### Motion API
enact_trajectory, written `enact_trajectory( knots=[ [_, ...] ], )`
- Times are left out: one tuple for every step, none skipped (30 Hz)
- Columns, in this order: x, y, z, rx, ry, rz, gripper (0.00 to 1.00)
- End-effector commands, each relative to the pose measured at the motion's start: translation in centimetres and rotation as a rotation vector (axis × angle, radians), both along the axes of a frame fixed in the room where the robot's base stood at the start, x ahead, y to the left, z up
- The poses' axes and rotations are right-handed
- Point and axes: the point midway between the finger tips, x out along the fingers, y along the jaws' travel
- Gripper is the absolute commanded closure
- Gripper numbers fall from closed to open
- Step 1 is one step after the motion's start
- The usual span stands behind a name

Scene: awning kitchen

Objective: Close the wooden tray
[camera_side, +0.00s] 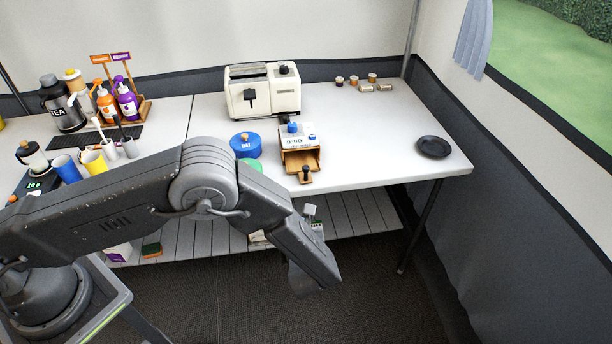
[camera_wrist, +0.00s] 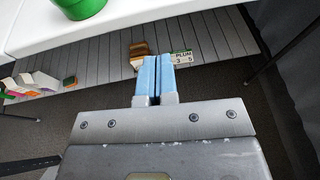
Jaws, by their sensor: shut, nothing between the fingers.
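The tray is open and looks empty. My gripper (camera_wrist: 152,60) shows two blue finger pads close together in the wrist view, shut with nothing between them. It is in front of the table, pointing toward the lower shelf, apart from the tray. My arm hides its fingertips in the side view. The tray is not in the wrist view.
A blue canister (camera_side: 245,146) and a green container (camera_wrist: 80,6) stand left of the tray. A cream toaster (camera_side: 262,91) is behind. A dark plate (camera_side: 433,147) lies right, with clear tabletop between.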

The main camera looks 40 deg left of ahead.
Motion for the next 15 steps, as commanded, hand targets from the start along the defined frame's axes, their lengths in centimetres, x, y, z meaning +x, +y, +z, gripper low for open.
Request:
enact_trajectory(
  knots=[
    [0.6, -0.4, 1.2, 0.048, -0.047, -0.028, 1.00],
    [0.9, -0.5, 1.8, 0.072, -0.071, -0.039, 1.00],
    [1.2, -0.7, 2.5, 0.097, -0.098, -0.052, 1.00],
    [1.4, -0.7, 2.9, 0.112, -0.114, -0.058, 1.00],
    [1.6, -0.8, 3.2, 0.122, -0.124, -0.063, 1.00],
    [1.8, -0.8, 3.4, 0.132, -0.134, -0.067, 1.00],
    [1.9, -0.7, 3.5, 0.136, -0.139, -0.068, 1.00],
    [2.1, -0.6, 3.5, 0.138, -0.140, -0.068, 1.00],
    [2.4, -0.3, 3.5, 0.138, -0.140, -0.067, 1.00],
    [2.7, -0.1, 3.4, 0.137, -0.140, -0.066, 1.00],
    [3.0, 0.2, 3.4, 0.137, -0.140, -0.066, 1.00],
    [3.5, 0.6, 3.3, 0.137, -0.139, -0.065, 1.00],
    [4.0, 0.9, 3.2, 0.136, -0.138, -0.064, 1.00],
    [4.4, 1.3, 3.1, 0.137, -0.137, -0.065, 1.00],
    [5.1, 1.8, 3.1, 0.137, -0.138, -0.063, 1.00]
  ],
)
